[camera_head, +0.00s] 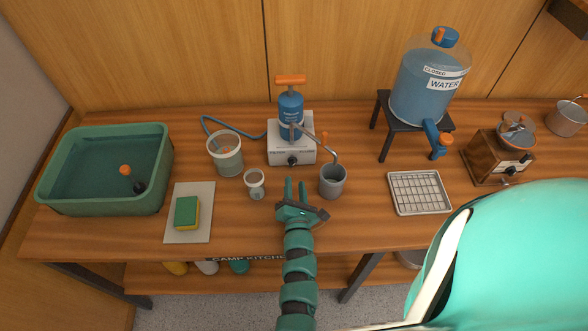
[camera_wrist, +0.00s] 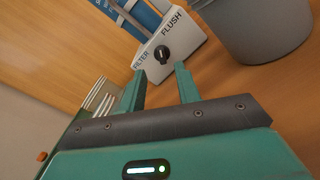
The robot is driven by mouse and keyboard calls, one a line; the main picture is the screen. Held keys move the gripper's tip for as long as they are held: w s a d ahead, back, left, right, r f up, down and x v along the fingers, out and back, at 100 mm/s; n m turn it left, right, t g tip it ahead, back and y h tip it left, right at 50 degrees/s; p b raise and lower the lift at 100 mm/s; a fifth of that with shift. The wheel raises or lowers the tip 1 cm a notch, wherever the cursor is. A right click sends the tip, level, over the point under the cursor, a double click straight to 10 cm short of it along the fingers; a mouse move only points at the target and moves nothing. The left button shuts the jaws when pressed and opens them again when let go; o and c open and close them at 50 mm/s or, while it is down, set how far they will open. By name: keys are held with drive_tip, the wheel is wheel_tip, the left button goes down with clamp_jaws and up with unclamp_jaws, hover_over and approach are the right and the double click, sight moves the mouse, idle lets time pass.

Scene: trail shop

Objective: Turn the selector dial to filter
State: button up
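The selector dial (camera_wrist: 163,53) is a small black knob on the front of a white filter base (camera_head: 305,153). In the wrist view the word FILTER stands left of the dial and FLUSH right of it. I cannot tell for sure which word the dial points to. The dial also shows in the head view (camera_head: 292,160). A blue pump (camera_head: 291,115) with an orange handle stands on the base. My gripper (camera_head: 296,184) is open and empty, in front of the dial. In the wrist view its fingers (camera_wrist: 160,70) are apart just short of the dial, not touching it.
A grey cup (camera_head: 333,182) stands close right of my gripper. A wire rack (camera_head: 419,193) lies farther right. A green basin (camera_head: 75,190) is at far left.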

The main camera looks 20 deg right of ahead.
sight(294, 164)
drive_tip(key=p+x, duration=0.1)
drive_tip(key=x, duration=0.5)
drive_tip(key=shift+w+d+p, duration=0.1)
drive_tip(key=shift+w+p, duration=0.2)
drive_tip(key=shift+w+d+f, duration=0.1)
drive_tip(key=shift+w+f, duration=0.05)
drive_tip(key=shift+w, duration=0.25)
drive_tip(key=c, duration=0.7)
drive_tip(key=shift+o, duration=0.2)
